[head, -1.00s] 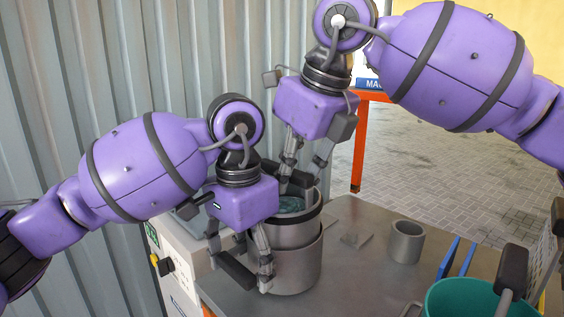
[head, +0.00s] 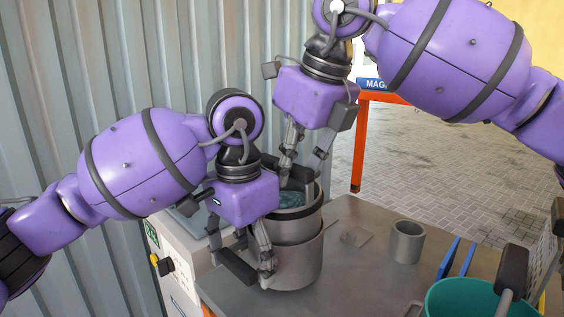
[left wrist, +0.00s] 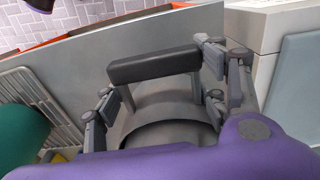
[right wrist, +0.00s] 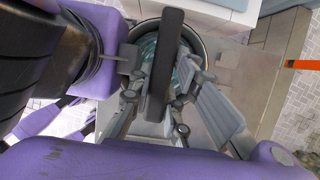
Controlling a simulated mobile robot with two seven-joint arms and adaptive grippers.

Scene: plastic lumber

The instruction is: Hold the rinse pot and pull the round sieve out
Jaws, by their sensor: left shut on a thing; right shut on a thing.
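The rinse pot (head: 300,266) is a grey metal cylinder standing upright on the metal table. The round sieve (head: 300,229) is a narrower grey cylinder with a dark rim, standing partly out of the pot's top; teal shows inside it. My left gripper (head: 252,264) is shut on the pot's left side; in the left wrist view the pot (left wrist: 165,100) is partly hidden by the gripper.
A small grey cup (head: 406,243) stands right of the pot. A teal bucket (head: 470,300) is at the front right, with blue panels (head: 455,258) beside it. A corrugated wall (head: 100,70) rises behind on the left. The table between pot and cup is mostly clear.

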